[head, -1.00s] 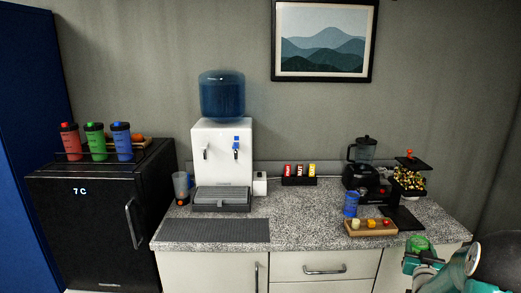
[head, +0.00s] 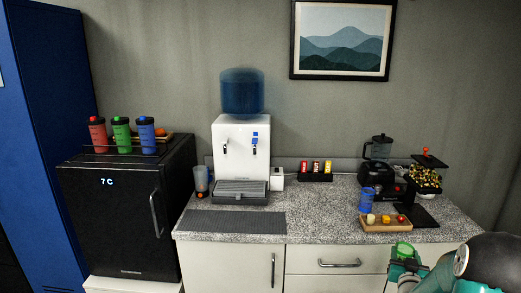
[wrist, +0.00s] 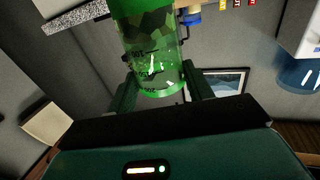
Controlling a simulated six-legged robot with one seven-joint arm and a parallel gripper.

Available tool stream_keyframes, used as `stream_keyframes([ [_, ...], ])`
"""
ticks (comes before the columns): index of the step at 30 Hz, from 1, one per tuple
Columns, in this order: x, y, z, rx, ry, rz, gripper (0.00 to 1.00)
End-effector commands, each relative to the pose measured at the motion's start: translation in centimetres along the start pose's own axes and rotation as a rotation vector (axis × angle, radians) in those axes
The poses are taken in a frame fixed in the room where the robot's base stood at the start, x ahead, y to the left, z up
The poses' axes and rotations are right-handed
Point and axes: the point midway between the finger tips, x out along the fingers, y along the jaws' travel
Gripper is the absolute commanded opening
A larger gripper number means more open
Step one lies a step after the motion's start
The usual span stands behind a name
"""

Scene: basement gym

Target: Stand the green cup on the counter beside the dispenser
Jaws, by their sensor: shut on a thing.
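The translucent green cup (head: 404,249) is at the lower right of the head view, in front of the counter (head: 330,200) and apart from it. My gripper (head: 404,264) is shut on it. In the wrist view the cup (wrist: 150,60) sits between my two fingers (wrist: 158,90), with printed marks on its side; its far end is cut off by the picture edge. The white dispenser (head: 241,150) with a blue bottle stands on the counter, left of my gripper and farther back.
A dark mat (head: 230,221) lies before the dispenser. A blue cup (head: 366,200), wooden board (head: 385,226) and blender (head: 378,165) crowd the right. Counter between mat and board is clear.

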Motion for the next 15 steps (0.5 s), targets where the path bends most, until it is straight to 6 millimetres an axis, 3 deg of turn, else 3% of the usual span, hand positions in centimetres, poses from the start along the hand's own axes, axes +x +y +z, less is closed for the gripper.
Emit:
stream_keyframes([
  [8,-2.4,-12.3,4.7,0.01,-0.006,-0.152,0.28],
  [15,-7.5,-23.4,8.9,0.006,-0.009,-0.296,0.28],
])
